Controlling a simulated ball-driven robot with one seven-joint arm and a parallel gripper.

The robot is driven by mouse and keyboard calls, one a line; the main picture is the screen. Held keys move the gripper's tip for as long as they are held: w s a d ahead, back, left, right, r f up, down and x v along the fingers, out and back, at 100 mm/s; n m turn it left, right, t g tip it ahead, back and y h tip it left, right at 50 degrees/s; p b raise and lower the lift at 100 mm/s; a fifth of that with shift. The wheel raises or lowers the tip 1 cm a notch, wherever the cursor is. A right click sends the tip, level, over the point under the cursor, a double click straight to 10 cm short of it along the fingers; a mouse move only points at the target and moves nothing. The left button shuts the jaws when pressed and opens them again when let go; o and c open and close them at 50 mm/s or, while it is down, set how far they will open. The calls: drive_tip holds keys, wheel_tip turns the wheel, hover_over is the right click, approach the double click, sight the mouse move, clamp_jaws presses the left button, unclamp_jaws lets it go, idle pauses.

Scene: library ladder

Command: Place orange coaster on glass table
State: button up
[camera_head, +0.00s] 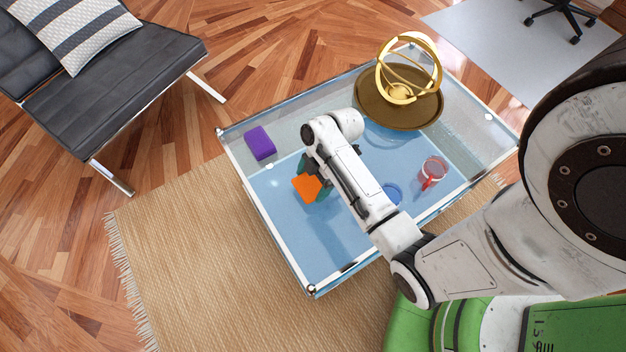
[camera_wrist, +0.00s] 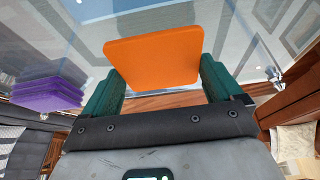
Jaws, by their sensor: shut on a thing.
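The orange coaster (camera_head: 308,187) is a flat square with rounded corners. In the wrist view the orange coaster (camera_wrist: 155,60) stands between the two green fingers of my gripper (camera_wrist: 158,85), which is shut on its sides. In the head view my gripper (camera_head: 314,178) is over the front left part of the glass table (camera_head: 310,240), partly hidden by my arm. The table has a clear glass top with a metal frame. I cannot tell whether the coaster touches the glass.
The glass near the front left corner is bare. A dark chair (camera_head: 110,85) stands left.

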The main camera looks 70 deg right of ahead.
drive_tip(key=shift+s+f, duration=0.1)
drive_tip(key=shift+f, duration=1.15)
drive_tip(key=shift+f, duration=0.15)
drive_tip(key=o, duration=0.7)
drive_tip(key=p+v, duration=0.2)
drive_tip(key=v, duration=1)
drive_tip(key=s+a+r+m+h, duration=0.2)
drive_tip(key=a+m, duration=0.3)
drive_tip(key=a, duration=0.1)
drive_tip(key=s+a+r+m+g+h, duration=0.1)
drive_tip(key=s+a+r+m+h, duration=0.1)
drive_tip(key=a+m, duration=0.4)
drive_tip(key=shift+s+a+m+g, duration=0.3)
drive_tip(key=shift+s+a, duration=0.05)
drive_tip(key=shift+a, duration=0.45)
